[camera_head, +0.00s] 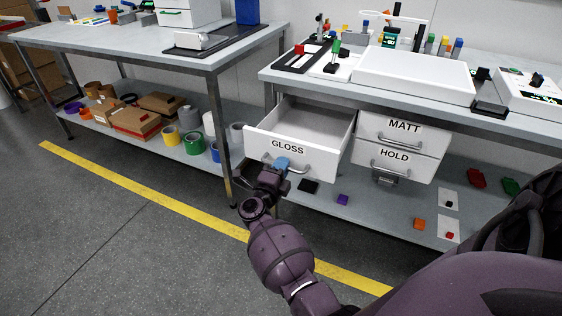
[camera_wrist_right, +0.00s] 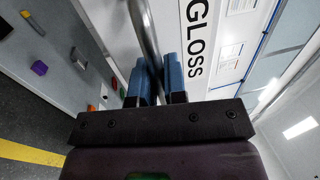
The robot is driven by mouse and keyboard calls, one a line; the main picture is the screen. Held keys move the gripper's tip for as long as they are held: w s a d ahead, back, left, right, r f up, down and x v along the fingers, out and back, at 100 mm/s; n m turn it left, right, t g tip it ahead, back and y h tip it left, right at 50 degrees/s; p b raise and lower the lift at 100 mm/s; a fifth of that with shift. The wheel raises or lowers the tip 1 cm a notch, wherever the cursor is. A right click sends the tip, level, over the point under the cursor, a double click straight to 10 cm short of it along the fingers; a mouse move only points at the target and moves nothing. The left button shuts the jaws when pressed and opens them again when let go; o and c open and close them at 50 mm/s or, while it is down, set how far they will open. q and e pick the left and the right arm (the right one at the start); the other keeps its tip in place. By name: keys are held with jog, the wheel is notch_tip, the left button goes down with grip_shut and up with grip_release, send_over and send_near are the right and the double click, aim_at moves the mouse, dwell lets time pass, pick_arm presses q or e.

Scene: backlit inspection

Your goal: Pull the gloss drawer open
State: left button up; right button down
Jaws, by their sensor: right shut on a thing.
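The gloss drawer (camera_head: 268,146) is white with a black GLOSS label and stands pulled out from under the right bench; its inside looks empty. My right gripper (camera_head: 281,164) is at its front, with blue fingertips shut on the drawer's metal bar handle (camera_head: 296,169). In the right wrist view, the handle (camera_wrist_right: 145,30) runs between the two blue fingers (camera_wrist_right: 157,80), beside the GLOSS label (camera_wrist_right: 197,45). The fingers hide part of the handle. My left gripper is not in view.
The shut MATT drawer (camera_head: 386,132) and HOLD drawer (camera_head: 381,162) are to the right. A purple block (camera_head: 343,199) and other small items lie on the lower shelf. A bench leg (camera_head: 220,135) stands left of the drawer. The floor in front is clear, with a yellow line (camera_head: 150,192).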

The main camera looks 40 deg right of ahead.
jog(key=c, duration=1.2)
grip_release()
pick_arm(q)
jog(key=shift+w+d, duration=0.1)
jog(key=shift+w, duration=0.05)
pick_arm(e)
jog(key=shift+a, duration=0.15)
